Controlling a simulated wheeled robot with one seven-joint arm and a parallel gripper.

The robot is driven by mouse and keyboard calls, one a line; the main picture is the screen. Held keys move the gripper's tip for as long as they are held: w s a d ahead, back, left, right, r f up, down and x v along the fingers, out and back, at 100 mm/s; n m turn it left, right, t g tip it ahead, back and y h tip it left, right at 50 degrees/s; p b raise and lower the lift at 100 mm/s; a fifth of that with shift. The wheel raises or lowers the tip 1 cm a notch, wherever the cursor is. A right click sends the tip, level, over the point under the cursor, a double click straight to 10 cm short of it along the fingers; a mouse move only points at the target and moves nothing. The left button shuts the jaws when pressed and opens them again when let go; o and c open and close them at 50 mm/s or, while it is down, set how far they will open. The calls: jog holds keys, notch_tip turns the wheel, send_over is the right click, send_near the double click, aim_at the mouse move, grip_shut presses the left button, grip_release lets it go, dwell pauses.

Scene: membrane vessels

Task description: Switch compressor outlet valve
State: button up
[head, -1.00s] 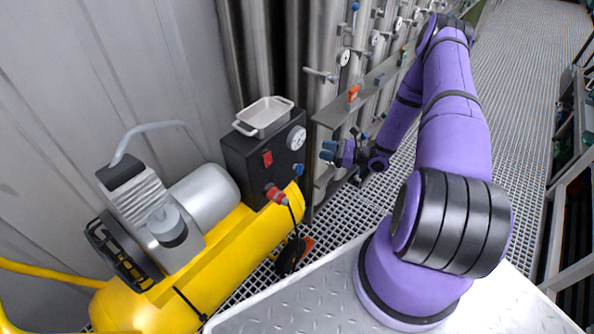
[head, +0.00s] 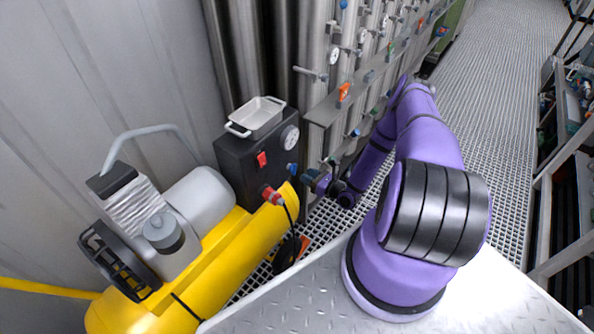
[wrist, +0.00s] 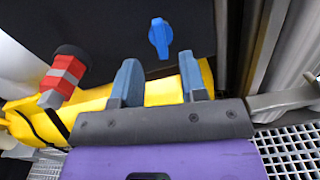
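The compressor has a yellow tank (head: 235,262) and a black control box (head: 240,150) with a gauge and red switch. A small blue valve handle (head: 291,170) sits on the box's right side, near its lower edge. In the wrist view the blue handle (wrist: 160,38) stands roughly upright against the black panel, ahead of the fingers and slightly apart from them. My gripper (wrist: 160,85) is open, with its two blue-grey fingers spread and nothing between them. In the head view my gripper (head: 311,178) is just right of the handle.
A red connector (head: 271,195) with a black cable juts out left of the handle; it also shows in the wrist view (wrist: 64,75). A white tray (head: 256,116) rests on the box. Steel pipes and a valve rack (head: 345,100) stand behind my arm. Grating floor lies to the right.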

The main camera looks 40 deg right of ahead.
aim_at(293, 169)
jog(key=x, duration=0.5)
jog(key=shift+w, duration=0.25)
jog(key=c, duration=0.6)
